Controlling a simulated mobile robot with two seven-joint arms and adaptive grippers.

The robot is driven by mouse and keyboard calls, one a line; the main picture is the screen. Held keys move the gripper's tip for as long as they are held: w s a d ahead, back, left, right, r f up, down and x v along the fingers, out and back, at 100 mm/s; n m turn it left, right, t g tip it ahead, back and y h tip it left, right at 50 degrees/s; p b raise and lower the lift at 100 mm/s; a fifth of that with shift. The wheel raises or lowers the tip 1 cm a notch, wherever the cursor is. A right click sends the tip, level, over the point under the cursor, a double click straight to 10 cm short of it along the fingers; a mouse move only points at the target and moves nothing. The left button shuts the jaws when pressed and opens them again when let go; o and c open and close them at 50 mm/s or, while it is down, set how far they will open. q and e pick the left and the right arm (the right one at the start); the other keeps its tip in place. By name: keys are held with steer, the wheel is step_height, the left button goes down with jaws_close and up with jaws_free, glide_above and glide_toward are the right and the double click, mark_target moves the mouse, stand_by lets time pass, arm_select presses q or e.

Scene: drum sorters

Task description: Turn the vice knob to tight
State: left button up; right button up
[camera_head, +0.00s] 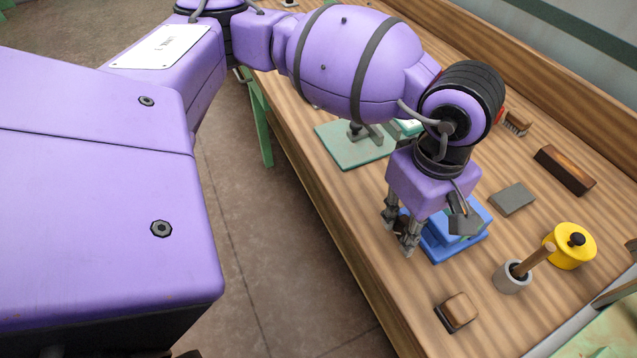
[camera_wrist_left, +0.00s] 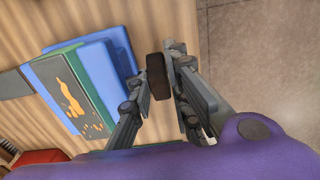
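The blue vice (camera_head: 440,250) sits on the wooden workbench, partly hidden behind my left gripper (camera_head: 401,228). In the left wrist view the vice (camera_wrist_left: 108,58) shows at the left, with a dark green block (camera_wrist_left: 72,92) marked in orange on it. The vice's dark knob (camera_wrist_left: 157,76) sticks out from its side, between the two fingers of my left gripper (camera_wrist_left: 159,68). My right gripper is not in view.
A grey block (camera_head: 512,199), a yellow lidded pot (camera_head: 570,247), a grey cup with a wooden handle (camera_head: 510,279) and a small brown block (camera_head: 459,310) stand on the workbench nearby. A green plate (camera_head: 350,148) lies farther back. The bench edge is close to my gripper.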

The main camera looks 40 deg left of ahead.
arm_select(q)
jaws_close()
steer(key=shift+d+f+y+b, duration=0.1)
steer(key=shift+y+b, duration=0.2)
steer(key=shift+b, duration=0.05)
steer(key=shift+o, duration=1.6)
jaws_free()
steer(key=shift+r, duration=0.25)
step_height(320, 180, up, 12)
steer(key=shift+s+d, duration=0.15)
steer(key=shift+d, duration=0.2)
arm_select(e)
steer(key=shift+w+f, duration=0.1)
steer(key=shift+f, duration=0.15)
arm_select(q)
steer(key=shift+s+f, duration=0.1)
steer(key=shift+f, duration=0.1)
